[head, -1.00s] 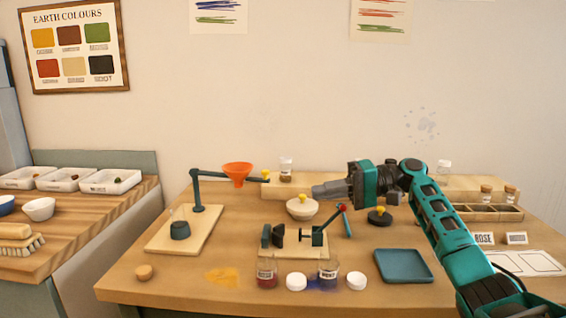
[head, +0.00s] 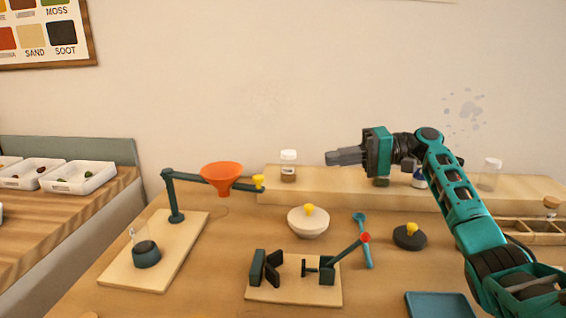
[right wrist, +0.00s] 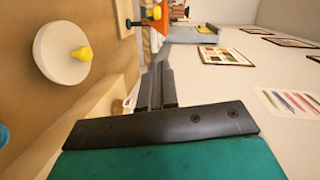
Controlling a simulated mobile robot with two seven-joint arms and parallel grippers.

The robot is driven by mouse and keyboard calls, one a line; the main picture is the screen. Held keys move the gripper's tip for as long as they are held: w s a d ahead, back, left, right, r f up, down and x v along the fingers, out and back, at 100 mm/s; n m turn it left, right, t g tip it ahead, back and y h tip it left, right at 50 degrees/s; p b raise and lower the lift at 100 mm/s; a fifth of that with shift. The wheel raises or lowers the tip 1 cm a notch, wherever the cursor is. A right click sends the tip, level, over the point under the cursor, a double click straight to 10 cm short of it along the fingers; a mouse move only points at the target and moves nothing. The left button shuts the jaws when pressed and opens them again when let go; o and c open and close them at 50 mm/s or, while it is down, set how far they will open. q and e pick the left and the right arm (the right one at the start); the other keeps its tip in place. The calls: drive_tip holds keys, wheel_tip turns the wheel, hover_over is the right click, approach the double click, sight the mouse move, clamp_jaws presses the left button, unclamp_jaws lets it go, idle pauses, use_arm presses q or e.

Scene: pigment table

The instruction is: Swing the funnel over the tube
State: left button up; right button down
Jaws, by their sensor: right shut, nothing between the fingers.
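The orange funnel (head: 222,178) hangs on a dark teal swing arm (head: 190,177) above the table, with a yellow knob (head: 258,182) at the arm's end. The arm's post stands on a wooden base (head: 185,240). The clear tube (head: 133,236) stands in a dark holder (head: 146,255) at the front of that base. The funnel is to the right of the tube, not above it. My right gripper (head: 330,158) is shut and empty, up and to the right of the knob and apart from it. Its fingers (right wrist: 157,80) also show in the right wrist view. My left gripper is not in view.
A pale bowl with a yellow-knobbed lid (head: 308,224) sits below my right gripper. In front stands a clamp device with a red-tipped lever (head: 327,270). A raised wooden shelf (head: 350,188) with jars runs behind. A blue tray (head: 438,305) is at the front right.

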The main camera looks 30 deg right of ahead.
drive_tip(key=s+a+x, duration=0.1)
drive_tip(key=s+x, duration=0.1)
drive_tip(key=x, duration=1)
drive_tip(key=shift+w+a+f+p, duration=0.2)
drive_tip(key=shift+a+f+p, duration=0.05)
drive_tip(key=shift+a+p, duration=0.1)
drive_tip(key=shift+a, duration=0.15)
